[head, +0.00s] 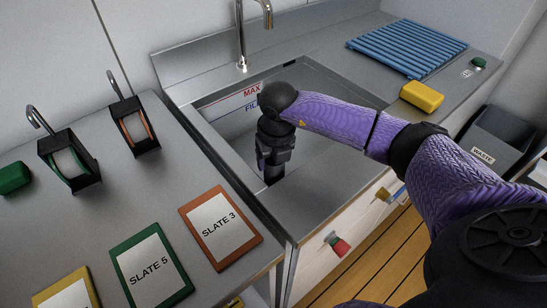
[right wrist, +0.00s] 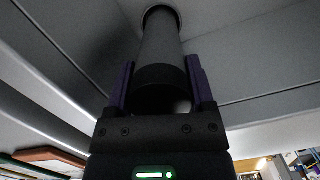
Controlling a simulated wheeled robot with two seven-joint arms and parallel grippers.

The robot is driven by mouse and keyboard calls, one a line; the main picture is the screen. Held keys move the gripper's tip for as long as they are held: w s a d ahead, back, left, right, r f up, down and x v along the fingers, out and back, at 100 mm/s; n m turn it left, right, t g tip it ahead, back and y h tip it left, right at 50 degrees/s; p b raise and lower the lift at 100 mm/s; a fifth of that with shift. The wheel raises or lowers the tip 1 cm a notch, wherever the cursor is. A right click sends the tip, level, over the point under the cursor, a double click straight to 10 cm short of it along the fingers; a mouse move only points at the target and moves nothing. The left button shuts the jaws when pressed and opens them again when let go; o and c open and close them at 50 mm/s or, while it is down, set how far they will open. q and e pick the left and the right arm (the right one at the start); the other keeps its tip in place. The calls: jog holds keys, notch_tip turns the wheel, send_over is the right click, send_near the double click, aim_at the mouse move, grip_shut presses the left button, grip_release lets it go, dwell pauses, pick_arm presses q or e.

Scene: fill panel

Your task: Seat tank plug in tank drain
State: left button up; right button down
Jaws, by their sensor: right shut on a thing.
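My right gripper (head: 265,164) reaches down into the sink-like tank (head: 330,84), near its front left corner. In the right wrist view, the gripper's two purple fingers (right wrist: 160,62) are shut on a dark grey cylinder, the tank plug (right wrist: 160,45), one finger on each side. The plug's far end meets a round rim, seemingly the tank drain (right wrist: 146,14). I cannot tell how deep it sits. In the head view the plug and drain are hidden by my gripper and the front counter edge. My left gripper is not in view.
A faucet (head: 242,40) stands behind the tank. A yellow sponge-like block (head: 421,96) and a blue slatted rack (head: 407,47) lie on the right counter. Slates (head: 220,227) and two hooked holders (head: 70,161) occupy the left counter. A waste bin (head: 493,142) stands at right.

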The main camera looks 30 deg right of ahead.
jog(key=shift+c, duration=1.7)
grip_release()
jog(key=shift+f, duration=0.1)
jog(key=shift+o, duration=1.7)
jog(key=r+p, duration=0.1)
jog(key=r, duration=0.2)
jog(key=s+r+p, duration=0.1)
jog(key=r+p, duration=0.1)
jog(key=r, duration=0.2)
jog(key=r+p, duration=0.1)
jog(key=r, duration=0.3)
jog(key=shift+s+a+r, duration=0.15)
jog(key=shift+r, duration=0.05)
jog(key=shift+s+r+p, duration=0.1)
jog(key=shift+r+p, duration=0.2)
jog(key=shift+r, duration=0.2)
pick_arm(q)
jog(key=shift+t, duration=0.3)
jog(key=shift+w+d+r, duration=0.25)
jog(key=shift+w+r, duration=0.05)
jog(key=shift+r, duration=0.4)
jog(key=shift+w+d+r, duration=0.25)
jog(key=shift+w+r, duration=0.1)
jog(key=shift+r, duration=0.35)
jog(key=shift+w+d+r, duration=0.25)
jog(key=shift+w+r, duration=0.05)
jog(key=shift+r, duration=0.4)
